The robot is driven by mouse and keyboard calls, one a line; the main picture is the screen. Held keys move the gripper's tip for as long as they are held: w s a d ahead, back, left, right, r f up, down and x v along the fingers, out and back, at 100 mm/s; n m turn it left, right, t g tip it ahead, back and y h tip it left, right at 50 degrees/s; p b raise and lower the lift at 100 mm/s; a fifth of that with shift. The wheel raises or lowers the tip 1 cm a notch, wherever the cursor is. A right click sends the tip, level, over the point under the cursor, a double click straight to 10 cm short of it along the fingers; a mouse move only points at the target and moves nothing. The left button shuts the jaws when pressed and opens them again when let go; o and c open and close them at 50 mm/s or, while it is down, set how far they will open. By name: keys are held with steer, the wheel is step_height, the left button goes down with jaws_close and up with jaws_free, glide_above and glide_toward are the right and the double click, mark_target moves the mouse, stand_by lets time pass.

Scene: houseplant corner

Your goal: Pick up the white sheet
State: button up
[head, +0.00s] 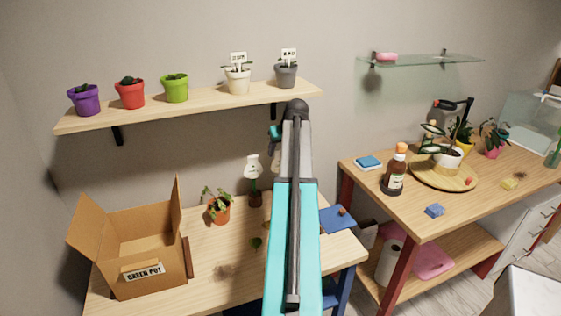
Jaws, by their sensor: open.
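I cannot make out a white sheet for certain in the head view. A pale, white-grey piece (367,234) shows between the two benches, partly hidden, and I cannot tell what it is. A white roll (390,263) stands on the lower shelf of the right bench. My teal and black arm rises through the middle of the view and hides part of the left bench and wall. A small teal part of my arm shows behind it near the wall shelf. My gripper's fingers are not visible.
Several pots stand on the wall shelf (205,101). The right bench (415,215) holds a brown bottle (393,175) and a round wooden board (425,177).

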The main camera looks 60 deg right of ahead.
stand_by(0.4)
jaws_close()
